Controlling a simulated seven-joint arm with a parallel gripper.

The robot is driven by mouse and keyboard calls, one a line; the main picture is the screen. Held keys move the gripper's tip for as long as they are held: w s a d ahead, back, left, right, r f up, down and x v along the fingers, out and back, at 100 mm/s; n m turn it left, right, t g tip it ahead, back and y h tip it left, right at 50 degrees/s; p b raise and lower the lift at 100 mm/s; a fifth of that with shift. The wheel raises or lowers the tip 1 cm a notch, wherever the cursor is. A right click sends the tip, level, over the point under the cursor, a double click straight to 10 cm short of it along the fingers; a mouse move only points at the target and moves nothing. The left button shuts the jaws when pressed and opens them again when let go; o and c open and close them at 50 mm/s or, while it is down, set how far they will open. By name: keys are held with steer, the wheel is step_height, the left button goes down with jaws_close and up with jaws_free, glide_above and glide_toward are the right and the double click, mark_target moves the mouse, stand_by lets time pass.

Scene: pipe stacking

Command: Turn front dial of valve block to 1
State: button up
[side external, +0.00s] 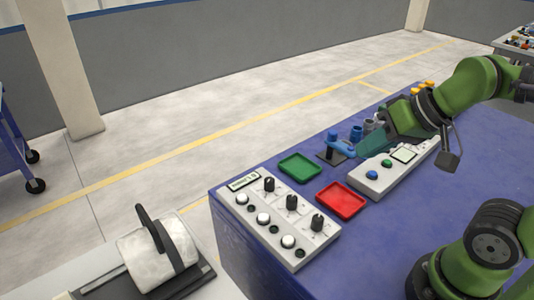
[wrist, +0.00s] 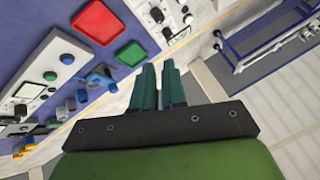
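A white panel block (side external: 243,222) with three black dials and several white buttons stands at the front left of the blue table. Its dials are a rear one (side external: 269,185), a middle one (side external: 291,202) and a front one (side external: 317,222). Their settings are too small to read. In the wrist view the block (wrist: 150,22) is partly cut off at the top. My gripper (side external: 366,146) is by the blue lever fixture (side external: 341,143), well away from the dials. In the wrist view my gripper's teal fingers (wrist: 160,64) are close together with nothing seen between them.
A green tray (side external: 300,167) and a red tray (side external: 342,200) lie between the dial block and a second white panel (side external: 368,187) with blue and green buttons. Blue and grey fittings (side external: 357,132) stand behind. The table's left edge is close to the dial block.

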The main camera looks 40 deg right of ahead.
steer(key=o, duration=0.7)
steer(key=w, duration=0.1)
steer(key=w+f+g, duration=0.1)
steer(key=w+a+g, duration=0.1)
steer(key=w, duration=0.1)
steer(key=shift+f, duration=0.2)
steer(key=shift+o, duration=0.3)
steer(key=w+a+f+m+g, duration=0.1)
steer(key=w+m+g, duration=0.1)
steer(key=w, duration=0.4)
steer(key=w+a+f+m+g+h, duration=0.1)
steer(key=w+a+f+m, duration=0.1)
steer(key=w, duration=0.5)
steer(key=shift+w+g, duration=0.15)
steer(key=shift+g, duration=0.25)
steer(key=m+g+h, duration=0.1)
steer(key=m, duration=0.7)
glide_above(269, 180)
step_height(269, 180, down, 17)
steer(key=shift+r, duration=0.2)
steer(key=shift+c, duration=0.5)
jaws_close()
